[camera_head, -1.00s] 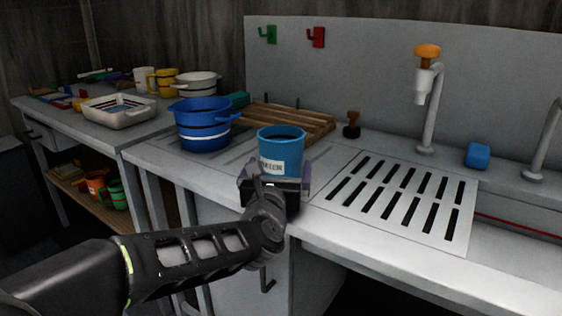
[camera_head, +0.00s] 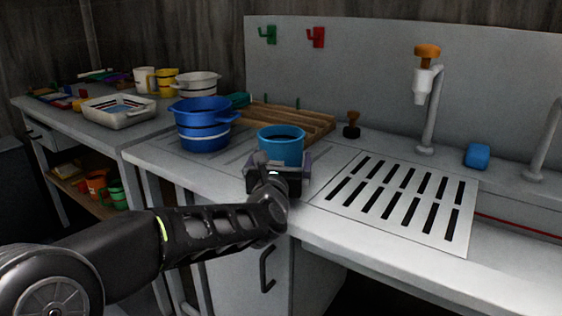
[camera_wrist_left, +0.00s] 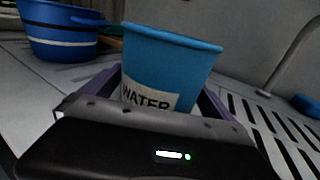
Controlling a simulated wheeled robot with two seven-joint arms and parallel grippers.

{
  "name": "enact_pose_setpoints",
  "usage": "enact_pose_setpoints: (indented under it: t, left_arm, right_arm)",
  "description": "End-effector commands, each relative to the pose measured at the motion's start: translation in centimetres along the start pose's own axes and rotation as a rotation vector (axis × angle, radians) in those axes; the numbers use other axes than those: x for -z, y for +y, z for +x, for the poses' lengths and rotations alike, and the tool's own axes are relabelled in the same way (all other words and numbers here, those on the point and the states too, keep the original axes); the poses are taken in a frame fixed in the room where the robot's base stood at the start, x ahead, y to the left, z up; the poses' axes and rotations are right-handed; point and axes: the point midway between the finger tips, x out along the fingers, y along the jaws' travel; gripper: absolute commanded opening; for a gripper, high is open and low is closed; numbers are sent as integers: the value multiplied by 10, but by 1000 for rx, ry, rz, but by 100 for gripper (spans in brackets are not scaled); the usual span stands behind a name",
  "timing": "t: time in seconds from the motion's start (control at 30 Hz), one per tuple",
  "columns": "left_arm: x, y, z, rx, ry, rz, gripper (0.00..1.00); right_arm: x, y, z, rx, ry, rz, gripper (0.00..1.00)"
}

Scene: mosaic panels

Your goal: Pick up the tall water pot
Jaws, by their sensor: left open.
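The tall water pot is a light blue cup-shaped pot (camera_head: 282,143) standing upright on the counter, left of the slotted drain board. In the left wrist view the pot (camera_wrist_left: 165,65) shows a white label reading "WATER". My left gripper (camera_head: 277,166) is at the pot's near side, and its arm hides the pot's lower part in the head view. In the wrist view the purple fingers (camera_wrist_left: 160,90) are open, one on each side of the pot. Whether they touch it I cannot tell. My right gripper is not in view.
A blue two-handled pot (camera_head: 203,130) stands left of the water pot. A wooden rack (camera_head: 290,118) lies behind it. The slotted drain board (camera_head: 400,200) is to the right, with a tap (camera_head: 432,110) behind. A white tray (camera_head: 118,116) is on the left table.

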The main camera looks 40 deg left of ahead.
Motion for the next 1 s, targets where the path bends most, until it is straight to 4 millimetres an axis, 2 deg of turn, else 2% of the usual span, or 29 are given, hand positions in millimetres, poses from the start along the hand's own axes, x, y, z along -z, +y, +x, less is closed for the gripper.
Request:
enact_pose_setpoints:
  t: [0.17,1.0]
  left_arm:
    - [0,0,0,0,0,0,98]
    - [0,0,0,0,0,0,30]
  right_arm:
    - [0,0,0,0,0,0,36]
    - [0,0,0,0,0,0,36]
